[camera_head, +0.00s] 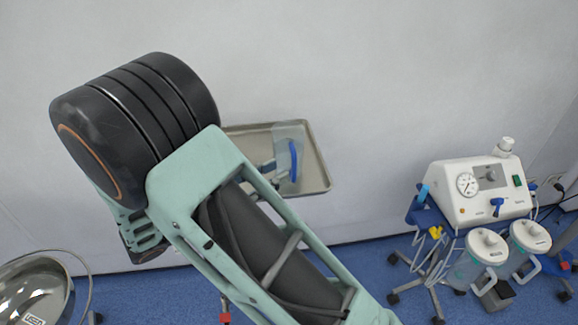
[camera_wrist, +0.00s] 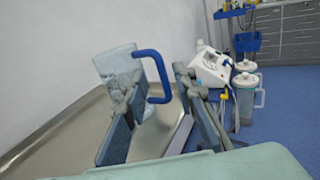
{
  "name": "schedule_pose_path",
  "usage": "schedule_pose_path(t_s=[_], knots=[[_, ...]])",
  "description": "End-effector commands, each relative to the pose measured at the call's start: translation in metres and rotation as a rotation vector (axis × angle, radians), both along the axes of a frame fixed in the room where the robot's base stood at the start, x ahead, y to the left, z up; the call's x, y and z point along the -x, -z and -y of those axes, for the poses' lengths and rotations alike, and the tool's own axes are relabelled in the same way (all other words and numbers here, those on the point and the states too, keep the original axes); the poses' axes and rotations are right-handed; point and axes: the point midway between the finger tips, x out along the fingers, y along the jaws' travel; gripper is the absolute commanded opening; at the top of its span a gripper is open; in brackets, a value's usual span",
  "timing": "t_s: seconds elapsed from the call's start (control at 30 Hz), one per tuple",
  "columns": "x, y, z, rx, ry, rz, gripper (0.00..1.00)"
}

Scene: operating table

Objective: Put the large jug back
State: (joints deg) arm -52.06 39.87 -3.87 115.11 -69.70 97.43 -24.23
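The large jug is clear with a blue handle. In the wrist view the jug (camera_wrist: 113,62) stands at the tray's far end, with its handle (camera_wrist: 160,78) turned toward the right. In the head view the jug (camera_head: 288,130) shows on the metal tray (camera_head: 318,160), partly behind my arm. My gripper (camera_wrist: 160,90) is open, with its two fingers spread apart. The handle appears in the gap between the fingertips, and the left finger overlaps the jug's lower part. I cannot tell whether either finger touches it. In the head view my gripper is mostly hidden by my arm.
A white suction machine (camera_head: 487,190) on a blue trolley stands at the right, with two lidded canisters (camera_head: 487,247) (camera_head: 529,236) below it. A steel basin (camera_head: 35,292) is at the lower left. The wall is close behind the tray. Grey cabinets (camera_wrist: 290,35) stand farther back.

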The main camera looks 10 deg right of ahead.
Motion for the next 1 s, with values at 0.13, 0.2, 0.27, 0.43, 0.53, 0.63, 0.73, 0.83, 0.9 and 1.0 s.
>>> schedule_pose_path(t_s=[0.13,0.2,0.27,0.43,0.53,0.63,0.73,0.83,0.9,1.0], knots=[[0.014,0.001,-0.027,0.000,-0.001,0.001,0.25],[0.019,0.001,-0.037,0.000,-0.002,0.001,0.25],[0.022,0.001,-0.042,0.000,0.000,0.000,0.25],[0.026,0.001,-0.050,0.001,0.001,0.000,0.25],[0.027,0.001,-0.050,0.001,0.001,0.000,0.25],[0.027,0.001,-0.050,0.001,0.001,0.000,0.25],[0.027,0.001,-0.050,0.001,0.001,0.000,0.25],[0.027,0.001,-0.050,0.001,0.001,0.000,0.25],[0.026,0.000,-0.050,-0.002,0.002,0.004,0.25],[0.017,-0.010,-0.050,-0.036,0.012,0.055,0.25]])
